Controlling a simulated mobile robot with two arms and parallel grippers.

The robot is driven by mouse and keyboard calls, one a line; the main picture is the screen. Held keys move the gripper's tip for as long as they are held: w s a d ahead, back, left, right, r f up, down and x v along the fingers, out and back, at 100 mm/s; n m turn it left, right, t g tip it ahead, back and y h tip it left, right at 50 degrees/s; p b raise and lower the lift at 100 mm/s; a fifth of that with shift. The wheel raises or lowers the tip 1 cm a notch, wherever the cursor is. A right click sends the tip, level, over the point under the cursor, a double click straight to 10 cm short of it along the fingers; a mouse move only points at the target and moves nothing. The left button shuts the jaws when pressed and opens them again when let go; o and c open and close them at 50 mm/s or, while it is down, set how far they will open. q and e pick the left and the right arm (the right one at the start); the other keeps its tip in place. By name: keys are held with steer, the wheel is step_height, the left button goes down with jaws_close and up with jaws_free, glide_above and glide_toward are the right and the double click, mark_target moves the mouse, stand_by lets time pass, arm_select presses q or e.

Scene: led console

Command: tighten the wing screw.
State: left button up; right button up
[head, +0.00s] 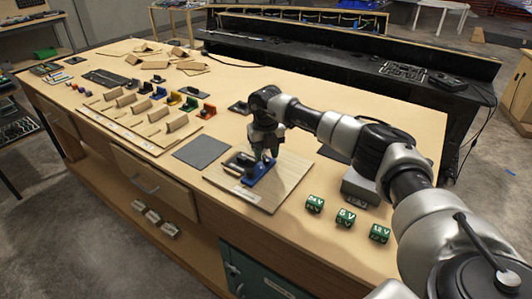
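A blue clamp-like fixture (262,170) with a dark part beside it stands on a light wooden board (268,197) on the workbench. My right gripper (264,157) points down from above, with its fingertips at the top of the blue fixture. I cannot make out the wing screw; it is too small or hidden by the gripper. Whether the fingers are closed on anything does not show. My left gripper is not in view.
A dark grey mat (201,151) lies left of the board. Green voltage blocks (346,218) stand to its right, near a grey box (360,187). Coloured blocks (190,103) and wooden holders are farther left. A black console (340,62) stands behind the bench.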

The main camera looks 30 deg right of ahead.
mark_target(266, 158)
step_height(266, 158, up, 11)
steer(key=b, duration=0.2)
steer(key=shift+f, duration=0.2)
steer(key=shift+s+f, duration=0.1)
steer(key=shift+f, duration=0.05)
